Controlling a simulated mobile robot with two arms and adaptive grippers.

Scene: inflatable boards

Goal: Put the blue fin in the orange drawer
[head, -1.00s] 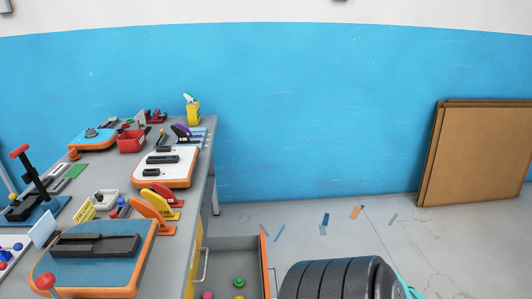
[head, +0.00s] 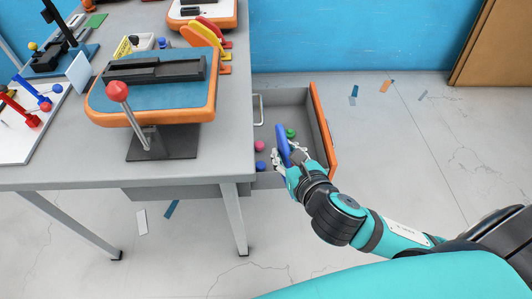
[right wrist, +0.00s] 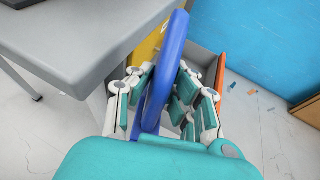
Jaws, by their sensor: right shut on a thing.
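The blue fin (head: 283,147) is held in my right gripper (head: 290,160), whose fingers are shut on it. In the right wrist view the fin (right wrist: 165,70) stands upright between the fingers (right wrist: 160,100). The orange-fronted drawer (head: 323,130) is pulled open at the right side of the workbench. In the head view the gripper and fin are over the near part of the drawer. How high they are above its floor I cannot tell. My left gripper is not in view.
The grey workbench (head: 225,150) stands directly left. On it are an orange-edged board (head: 211,110) and a red-knobbed lever (head: 118,92). The floor on the right is mostly clear.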

